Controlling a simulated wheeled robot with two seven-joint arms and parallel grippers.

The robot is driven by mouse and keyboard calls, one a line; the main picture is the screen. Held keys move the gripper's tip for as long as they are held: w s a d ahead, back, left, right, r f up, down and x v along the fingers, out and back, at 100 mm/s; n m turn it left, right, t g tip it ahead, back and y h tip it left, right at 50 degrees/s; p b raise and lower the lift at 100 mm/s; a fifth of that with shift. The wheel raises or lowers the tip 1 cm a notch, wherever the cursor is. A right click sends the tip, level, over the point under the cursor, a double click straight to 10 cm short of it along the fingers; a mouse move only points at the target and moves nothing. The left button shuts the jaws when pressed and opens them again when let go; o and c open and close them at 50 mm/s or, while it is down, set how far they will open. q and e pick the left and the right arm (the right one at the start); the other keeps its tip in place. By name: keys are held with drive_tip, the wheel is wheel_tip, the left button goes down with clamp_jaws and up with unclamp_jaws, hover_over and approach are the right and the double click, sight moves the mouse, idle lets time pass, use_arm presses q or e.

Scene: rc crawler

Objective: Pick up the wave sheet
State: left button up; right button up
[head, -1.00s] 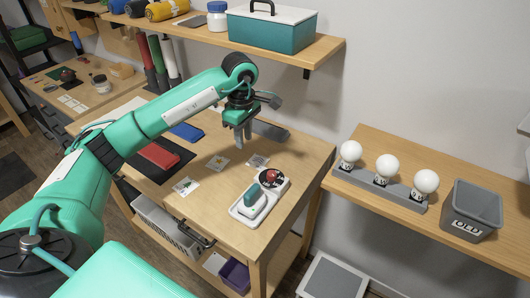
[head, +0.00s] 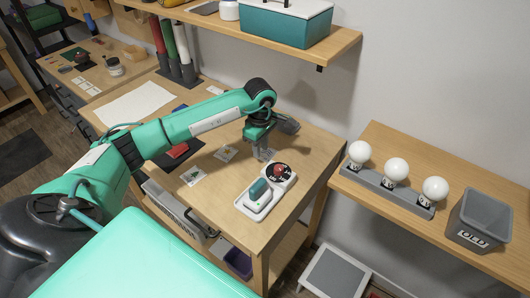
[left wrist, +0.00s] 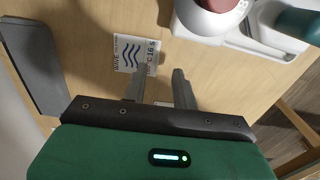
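The wave sheet (left wrist: 135,52) is a small white square card with dark blue wavy lines and print, flat on the wooden table. In the head view it shows only partly around my left gripper (head: 262,153), which hides some of it. In the left wrist view my left gripper (left wrist: 160,85) has its two fingers apart with nothing between them. The left finger overlaps the card's lower edge in the picture; the right finger is over bare wood. I cannot tell whether a finger touches the card. My right gripper is not in view.
A star card (head: 226,153) and a tree card (head: 193,177) lie to the left. A white stamp tray with a green block (head: 258,188) and a red-topped round piece (head: 281,171) stands close by. A dark grey slab (left wrist: 32,65) lies beside the card. A shelf (head: 300,52) hangs behind.

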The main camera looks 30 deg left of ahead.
use_arm(q)
drive_tip(key=f, duration=0.3)
drive_tip(key=shift+w+f+p, duration=0.2)
drive_tip(key=shift+f+p, duration=0.1)
drive_tip(key=shift+p, duration=0.1)
clamp_jaws()
drive_tip(key=shift+r, duration=0.1)
